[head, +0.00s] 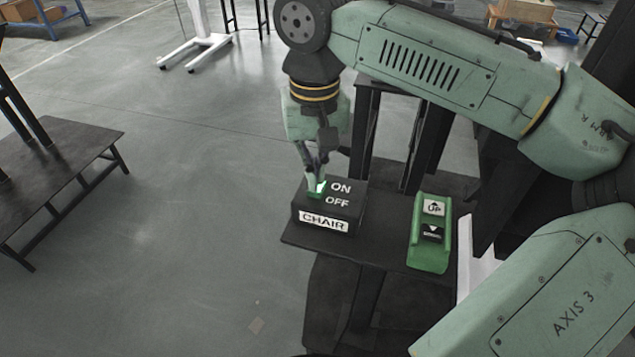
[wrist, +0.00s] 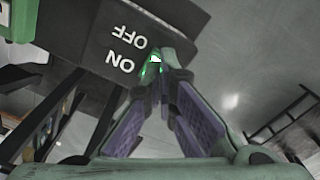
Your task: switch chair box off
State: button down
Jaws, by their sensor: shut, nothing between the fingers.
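The chair box (head: 347,209) is a black box with a white CHAIR label and the words ON and OFF on its top. It sits on the left part of a small dark shelf. A green-lit switch (head: 318,188) shows beside the lettering. My gripper (head: 317,180) points down at this switch, with its fingertips at or very near it. I cannot tell whether they touch. In the wrist view the chair box (wrist: 135,30) appears upside down, and my gripper (wrist: 157,58) has its fingertips together over the switch, hiding most of it.
A green UP/down control box (head: 430,233) stands to the right on the same shelf (head: 385,248). My arm spans the upper right. A dark bench (head: 70,160) stands at the left. The floor between bench and shelf is clear.

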jog(key=shift+f+b, duration=0.55)
jog(key=shift+f, duration=0.55)
dwell(0.3)
notch_tip(320, 180, up, 7)
jog(key=p, duration=0.7)
dwell(0.7)
